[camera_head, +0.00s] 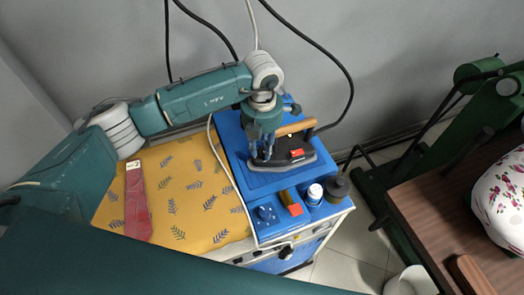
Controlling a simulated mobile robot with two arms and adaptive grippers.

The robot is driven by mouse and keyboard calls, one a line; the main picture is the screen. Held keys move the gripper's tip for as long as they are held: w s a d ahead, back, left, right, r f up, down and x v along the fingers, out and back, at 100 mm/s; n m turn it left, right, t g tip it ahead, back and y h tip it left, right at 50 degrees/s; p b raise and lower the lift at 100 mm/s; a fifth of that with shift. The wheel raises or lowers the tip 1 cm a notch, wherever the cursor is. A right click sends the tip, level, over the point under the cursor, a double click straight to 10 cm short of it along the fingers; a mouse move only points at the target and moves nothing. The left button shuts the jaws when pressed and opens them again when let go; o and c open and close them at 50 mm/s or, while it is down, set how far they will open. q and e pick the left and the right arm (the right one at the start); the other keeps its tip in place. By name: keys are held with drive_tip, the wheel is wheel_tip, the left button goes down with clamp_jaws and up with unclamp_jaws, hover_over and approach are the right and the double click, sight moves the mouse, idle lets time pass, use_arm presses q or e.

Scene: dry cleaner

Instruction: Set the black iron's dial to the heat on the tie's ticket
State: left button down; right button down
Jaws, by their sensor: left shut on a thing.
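The black iron (305,152) with a wooden handle and a small red part sits on the blue stand (235,150) at the station's right. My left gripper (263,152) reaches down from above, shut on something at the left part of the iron. I take this to be its dial, but the fingers hide it and its setting. The dark red tie (137,212) lies on the yellow leaf-patterned cover, left of the iron. A small pale ticket (134,165) is at its top end, its marks too small to read. My right gripper is not in view.
Cables hang behind. A brown table (425,210) and green machine (487,110) stand right. The yellow cover (195,180) is mostly clear.

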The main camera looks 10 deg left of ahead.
sight(262, 150)
use_arm(q)
drive_tip(key=shift+r, duration=0.1)
drive_tip(key=c, duration=1.5)
unclamp_jaws()
drive_tip(key=shift+o, duration=0.2)
wheel_tip(262, 150, up, 12)
